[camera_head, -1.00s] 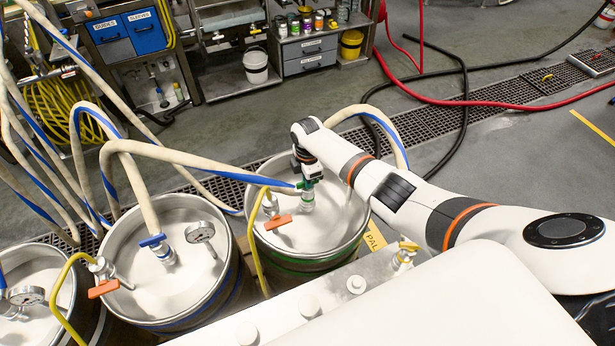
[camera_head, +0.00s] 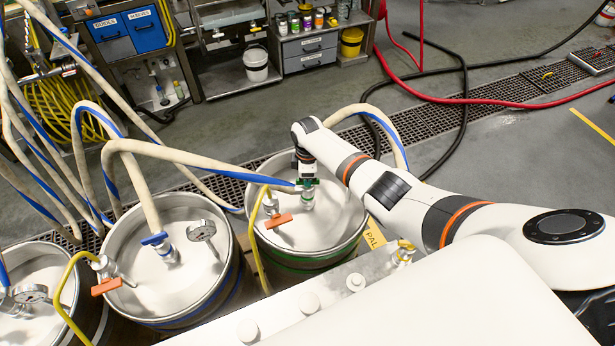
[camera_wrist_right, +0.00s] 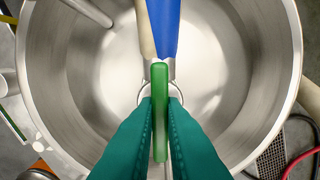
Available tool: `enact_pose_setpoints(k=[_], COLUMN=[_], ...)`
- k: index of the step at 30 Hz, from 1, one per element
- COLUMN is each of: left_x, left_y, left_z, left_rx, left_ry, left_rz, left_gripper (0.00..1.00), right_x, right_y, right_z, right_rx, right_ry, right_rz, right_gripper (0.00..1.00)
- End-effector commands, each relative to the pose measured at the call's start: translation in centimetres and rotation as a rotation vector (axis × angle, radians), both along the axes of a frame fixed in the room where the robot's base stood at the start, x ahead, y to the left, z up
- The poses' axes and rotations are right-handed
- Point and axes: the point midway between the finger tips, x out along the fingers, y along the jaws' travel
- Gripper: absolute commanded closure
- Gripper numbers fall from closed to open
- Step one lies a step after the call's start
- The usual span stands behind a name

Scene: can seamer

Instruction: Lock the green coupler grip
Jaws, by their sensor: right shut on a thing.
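The green coupler grip (camera_wrist_right: 160,95) runs upright through the middle of the right wrist view, on the coupler at the end of a cream and blue hose. My right gripper (camera_wrist_right: 160,118) has its teal fingers closed on both sides of the grip. In the head view my right gripper (camera_head: 306,183) is over the coupler on the green-banded keg (camera_head: 335,250). The coupler stands on the keg top, and the gripper hides most of the grip there. My left gripper is not in view.
A blue-banded keg (camera_head: 165,285) with a blue coupler grip (camera_head: 154,239) and gauge (camera_head: 202,230) stands to the left. An orange valve lever (camera_head: 279,221) with a yellow hose sits close left of my right gripper. Hoses arch overhead at the left.

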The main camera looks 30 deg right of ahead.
Motion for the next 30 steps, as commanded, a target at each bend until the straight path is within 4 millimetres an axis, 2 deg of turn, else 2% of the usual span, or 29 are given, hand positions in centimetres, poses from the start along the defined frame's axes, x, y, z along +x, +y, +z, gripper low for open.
enact_pose_setpoints(k=[4,5,6,9,20,23,30], left_x=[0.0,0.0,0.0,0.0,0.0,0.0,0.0], left_y=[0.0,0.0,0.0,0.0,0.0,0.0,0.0], left_z=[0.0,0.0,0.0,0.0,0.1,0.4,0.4], left_rx=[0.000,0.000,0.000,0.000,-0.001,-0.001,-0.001], left_ry=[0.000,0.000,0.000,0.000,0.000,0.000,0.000], left_rz=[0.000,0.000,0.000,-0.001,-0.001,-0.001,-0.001], left_gripper=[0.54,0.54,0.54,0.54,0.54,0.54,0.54], right_x=[0.1,0.1,0.1,0.1,0.1,0.1,0.1], right_y=[-0.1,-0.1,-0.1,-0.1,-0.1,-0.1,-0.1], right_z=[0.1,0.1,0.1,0.1,0.6,1.8,6.7], right_rx=[-0.002,-0.001,-0.001,-0.001,0.000,0.000,0.000], right_ry=[-0.001,-0.002,-0.002,-0.002,-0.002,-0.003,-0.007], right_rz=[-0.002,-0.002,-0.002,-0.001,0.000,0.000,0.001], right_gripper=[1.00,0.89,0.82,0.68,0.68,0.68,0.68])
